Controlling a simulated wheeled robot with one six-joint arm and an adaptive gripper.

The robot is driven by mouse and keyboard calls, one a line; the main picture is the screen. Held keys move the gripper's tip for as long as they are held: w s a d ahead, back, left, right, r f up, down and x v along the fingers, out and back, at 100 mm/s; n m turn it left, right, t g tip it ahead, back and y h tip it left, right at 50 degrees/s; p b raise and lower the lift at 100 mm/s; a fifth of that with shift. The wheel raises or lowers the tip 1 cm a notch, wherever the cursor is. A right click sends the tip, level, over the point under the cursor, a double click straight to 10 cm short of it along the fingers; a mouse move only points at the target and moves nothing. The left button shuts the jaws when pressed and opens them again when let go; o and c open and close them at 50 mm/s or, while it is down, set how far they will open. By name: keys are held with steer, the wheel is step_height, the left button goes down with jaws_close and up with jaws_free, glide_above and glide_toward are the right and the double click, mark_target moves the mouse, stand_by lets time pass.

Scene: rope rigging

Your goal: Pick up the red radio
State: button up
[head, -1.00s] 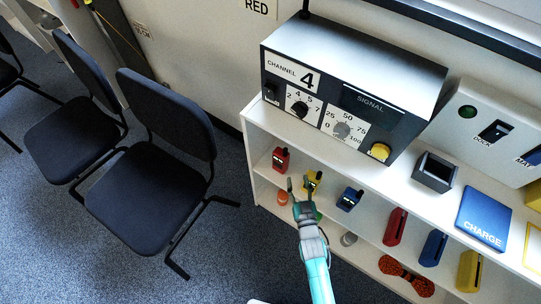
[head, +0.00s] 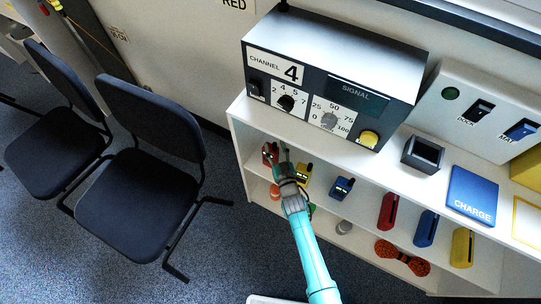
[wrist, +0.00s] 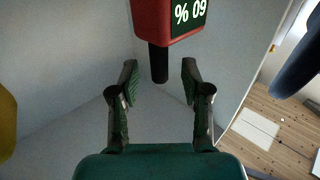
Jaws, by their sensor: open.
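The red radio (head: 268,152) stands at the left end of the upper compartment of the white shelf, partly hidden by my gripper in the head view. In the wrist view the red radio (wrist: 160,20) is at the top edge, cut off, with a green display reading "% 09". Its black antenna (wrist: 159,62) points down in the picture, between the lines of my two fingers. My gripper (wrist: 159,82) is open and empty, its fingertips close to the antenna with gaps on both sides. In the head view my gripper (head: 279,161) reaches into the shelf at the radio.
A yellow radio (head: 304,174) stands close to the right of my gripper, with a blue radio (head: 341,187) beyond. The white shelf (head: 237,137) has a side wall at the left. A signal console (head: 345,62) sits on top. Chairs (head: 135,205) stand at the left.

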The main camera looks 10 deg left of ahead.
steer(key=shift+x, duration=0.85)
jaws_close()
